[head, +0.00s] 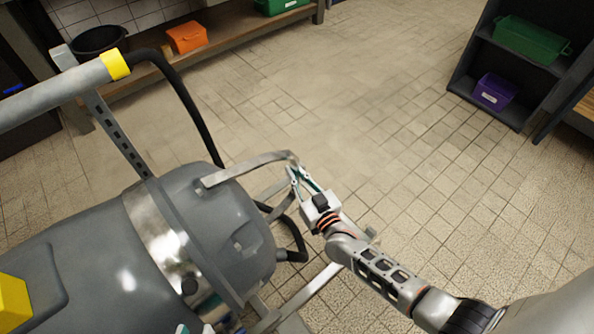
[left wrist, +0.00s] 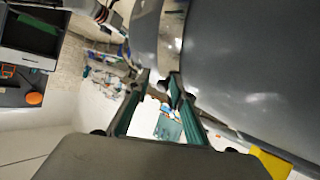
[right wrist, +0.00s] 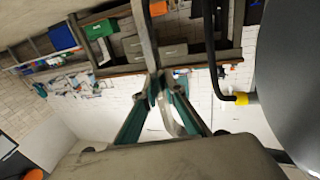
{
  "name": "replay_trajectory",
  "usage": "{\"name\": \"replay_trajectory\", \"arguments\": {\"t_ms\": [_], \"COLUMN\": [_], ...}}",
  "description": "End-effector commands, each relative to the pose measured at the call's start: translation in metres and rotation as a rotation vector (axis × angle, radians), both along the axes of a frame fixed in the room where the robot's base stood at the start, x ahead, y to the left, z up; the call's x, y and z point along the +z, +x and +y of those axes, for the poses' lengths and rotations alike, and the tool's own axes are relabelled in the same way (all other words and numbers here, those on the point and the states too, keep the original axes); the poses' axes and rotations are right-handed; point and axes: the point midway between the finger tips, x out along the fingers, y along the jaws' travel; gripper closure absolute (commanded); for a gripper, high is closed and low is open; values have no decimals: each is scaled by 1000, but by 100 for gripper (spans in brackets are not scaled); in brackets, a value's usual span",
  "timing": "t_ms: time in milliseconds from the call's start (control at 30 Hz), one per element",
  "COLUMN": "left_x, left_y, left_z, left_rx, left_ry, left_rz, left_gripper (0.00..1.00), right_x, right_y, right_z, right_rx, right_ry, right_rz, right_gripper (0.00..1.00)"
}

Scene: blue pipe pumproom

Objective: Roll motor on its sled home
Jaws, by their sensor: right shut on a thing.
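The big grey motor (head: 190,235) fills the lower left of the head view, and its curved grey body is at the right of the left wrist view (left wrist: 260,60). A bent metal handle (head: 240,165) sticks out from its end. My right gripper (head: 298,175) is shut on this handle; in the right wrist view the metal bar (right wrist: 145,35) passes between the fingertips. Metal rails (head: 325,280), which look like part of the sled, show under the motor. My left gripper (head: 195,329) barely shows at the bottom edge; the left wrist view shows its fingers (left wrist: 158,80) apart beside the motor.
A grey pipe with a yellow band (head: 114,65) and a black hose (head: 190,95) stand at left. A bench with an orange bin (head: 186,37) is behind. A dark shelf holds a purple bin (head: 494,92) and a green crate (head: 530,40). The tiled floor between is clear.

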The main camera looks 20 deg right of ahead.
Motion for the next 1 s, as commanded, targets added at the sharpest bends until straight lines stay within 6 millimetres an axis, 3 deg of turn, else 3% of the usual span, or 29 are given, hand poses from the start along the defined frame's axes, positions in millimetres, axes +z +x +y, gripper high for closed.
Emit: {"name": "replay_trajectory", "arguments": {"t_ms": [233, 267, 300, 733, 1000], "left_x": [0, 0, 0, -1, 0], "left_y": [0, 0, 0, 1, 1], "left_z": [0, 0, 0, 1, 1], "left_rx": [0, 0, 0, 6, 4], "left_ry": [1, 1, 1, 1, 0], "left_rz": [0, 0, 0, 2, 1], "left_gripper": [77, 77, 77, 77, 77], "right_x": [2, 2, 2, 0, 0], "right_y": [0, 0, 0, -6, -42], "right_z": [6, 7, 7, 3, -2], "right_rx": [8, 8, 8, 5, 6], "right_ry": [1, 1, 1, 1, 0], "right_rz": [-3, -3, -3, -1, 0], "right_gripper": [100, 82, 73, 73, 73]}}
